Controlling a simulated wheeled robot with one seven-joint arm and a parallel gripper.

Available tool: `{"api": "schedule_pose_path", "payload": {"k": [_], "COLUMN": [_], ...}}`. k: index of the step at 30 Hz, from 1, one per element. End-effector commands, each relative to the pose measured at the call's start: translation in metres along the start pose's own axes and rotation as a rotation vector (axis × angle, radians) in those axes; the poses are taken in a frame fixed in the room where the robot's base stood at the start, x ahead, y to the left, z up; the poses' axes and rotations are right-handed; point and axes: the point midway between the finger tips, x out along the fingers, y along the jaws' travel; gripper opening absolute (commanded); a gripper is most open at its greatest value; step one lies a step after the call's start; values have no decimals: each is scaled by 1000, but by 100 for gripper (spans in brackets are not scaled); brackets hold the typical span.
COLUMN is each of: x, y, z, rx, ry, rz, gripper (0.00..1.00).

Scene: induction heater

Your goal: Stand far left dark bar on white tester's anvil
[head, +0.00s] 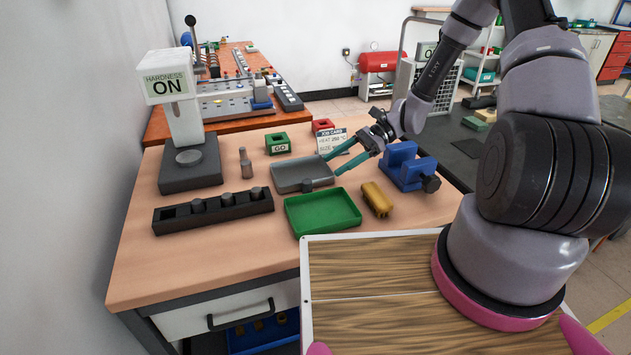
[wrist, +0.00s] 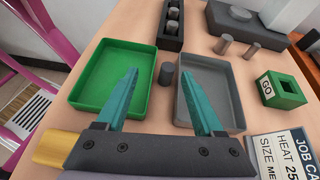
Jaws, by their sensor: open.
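The white tester (head: 168,95) stands at the far left of the bench with "HARDNESS ON" on its head. Its round anvil (head: 188,157) is bare on a dark base; the base also shows in the wrist view (wrist: 245,27). My gripper (head: 330,164) is open and empty, above the grey tray's right side.
A green tray (head: 322,212) and grey tray (head: 290,176) lie mid-bench. Two grey pins (head: 246,166) stand near the tester. A green GO block (head: 278,143), job card (head: 331,140), yellow block (head: 377,199) and blue vise (head: 405,168) stand around.

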Motion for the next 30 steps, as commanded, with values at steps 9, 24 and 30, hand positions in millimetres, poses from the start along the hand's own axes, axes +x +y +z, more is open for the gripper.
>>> {"api": "schedule_pose_path", "payload": {"k": [9, 24, 30], "x": [25, 87, 96], "y": [-2, -8, -8], "z": [-15, -16, -15], "rx": [79, 78, 78], "ry": [-90, -89, -88], "rz": [-31, -30, -31], "gripper": [69, 69, 69]}}
